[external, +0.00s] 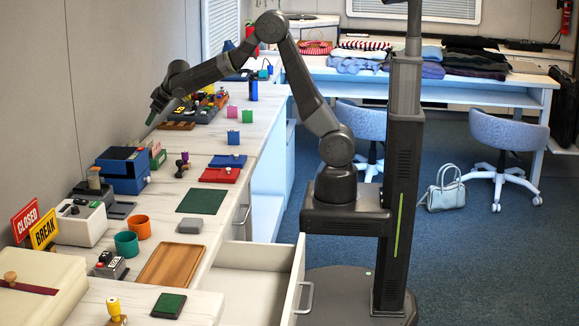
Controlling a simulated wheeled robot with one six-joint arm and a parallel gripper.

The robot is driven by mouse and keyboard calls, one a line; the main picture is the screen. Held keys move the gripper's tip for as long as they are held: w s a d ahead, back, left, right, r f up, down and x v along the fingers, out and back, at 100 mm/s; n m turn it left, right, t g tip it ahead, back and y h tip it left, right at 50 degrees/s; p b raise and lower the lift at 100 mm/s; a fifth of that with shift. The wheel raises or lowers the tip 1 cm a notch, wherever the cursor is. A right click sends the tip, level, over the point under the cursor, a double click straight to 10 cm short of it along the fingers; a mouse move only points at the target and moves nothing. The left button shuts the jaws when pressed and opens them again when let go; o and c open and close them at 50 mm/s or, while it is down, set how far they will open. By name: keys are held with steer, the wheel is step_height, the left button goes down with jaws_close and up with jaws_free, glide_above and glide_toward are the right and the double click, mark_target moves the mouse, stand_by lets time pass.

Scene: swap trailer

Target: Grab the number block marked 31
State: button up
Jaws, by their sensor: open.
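No number I can read as 31 shows, so I cannot tell which object is the block marked 31. My gripper (152,117) is open, pointing down and left above the back of the counter, near the wall. It is above and behind a dark blue box (122,172) and a small green-and-red item (157,155). Nothing shows between its fingers.
An open drawer (250,285) juts out in front. Chairs (507,150) stand behind.

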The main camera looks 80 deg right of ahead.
steer(key=s+d+m+g+h, duration=0.15)
steer(key=s+d+m, duration=0.25)
steer(key=d, duration=0.9)
steer(key=m+g+b, duration=0.3)
steer(key=m+g, duration=0.2)
steer(key=m, duration=0.7)
glide_toward(248, 122)
steer(key=d+f, duration=0.1)
steer(key=f, duration=0.1)
steer(key=d+f+b, duration=0.1)
steer(key=d+f, duration=0.3)
steer(key=shift+w+d, duration=0.1)
steer(key=shift+w, duration=0.25)
steer(key=c, duration=1)
